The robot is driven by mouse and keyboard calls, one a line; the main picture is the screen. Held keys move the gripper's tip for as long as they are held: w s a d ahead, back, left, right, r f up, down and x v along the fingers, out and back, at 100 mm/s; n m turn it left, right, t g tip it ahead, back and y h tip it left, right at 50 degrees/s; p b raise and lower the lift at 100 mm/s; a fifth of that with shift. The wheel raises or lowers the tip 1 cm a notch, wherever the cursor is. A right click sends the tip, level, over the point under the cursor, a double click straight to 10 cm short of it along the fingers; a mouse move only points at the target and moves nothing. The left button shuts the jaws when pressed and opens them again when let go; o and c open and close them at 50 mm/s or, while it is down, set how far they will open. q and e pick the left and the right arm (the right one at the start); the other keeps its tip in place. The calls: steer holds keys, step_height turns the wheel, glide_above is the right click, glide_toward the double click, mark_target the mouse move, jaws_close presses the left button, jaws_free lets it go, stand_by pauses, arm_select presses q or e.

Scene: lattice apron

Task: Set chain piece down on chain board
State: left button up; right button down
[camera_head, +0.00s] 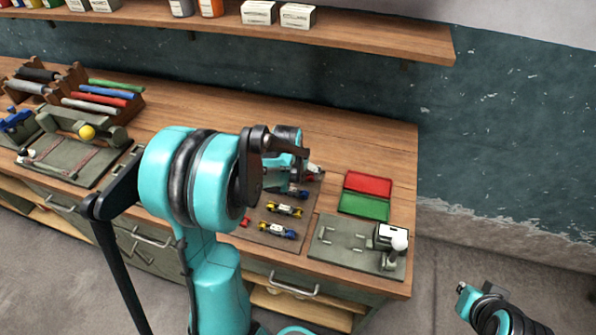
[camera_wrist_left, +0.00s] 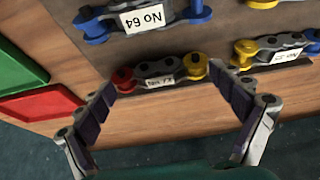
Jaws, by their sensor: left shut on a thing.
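In the left wrist view a short metal chain piece (camera_wrist_left: 160,73) with a white label has one red end and one yellow end. My left gripper (camera_wrist_left: 162,78) has its fingertips at these two ends and is shut on it. In the head view my left gripper (camera_head: 300,170) is at the far side of the chain board (camera_head: 297,217), partly hidden by my own arm. I cannot tell whether the held piece touches the board. Other chain pieces lie on the board, with yellow ends (camera_head: 284,209) and blue ends (camera_wrist_left: 143,20). My right gripper (camera_head: 467,298) is at the lower right, away from the bench.
A red tray (camera_head: 368,183) and a green tray (camera_head: 364,206) sit right of the board. A grey fixture plate (camera_head: 340,243) with a white-knobbed device (camera_head: 393,243) is at the bench's right front. Racks with coloured rods (camera_head: 105,95) stand at the left. A shelf (camera_head: 370,38) hangs above.

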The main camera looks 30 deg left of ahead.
arm_select(q)
steer(key=o, duration=1.4)
steer(key=v, duration=1.2)
steer(key=s+d+f+m+t+h+b, duration=0.1)
steer(key=s+d+m+t, duration=0.1)
steer(key=s+d, duration=1.2)
steer(key=shift+s+d+f+m+t, duration=0.2)
steer(key=shift+m+t, duration=0.1)
steer(key=shift+t, duration=0.1)
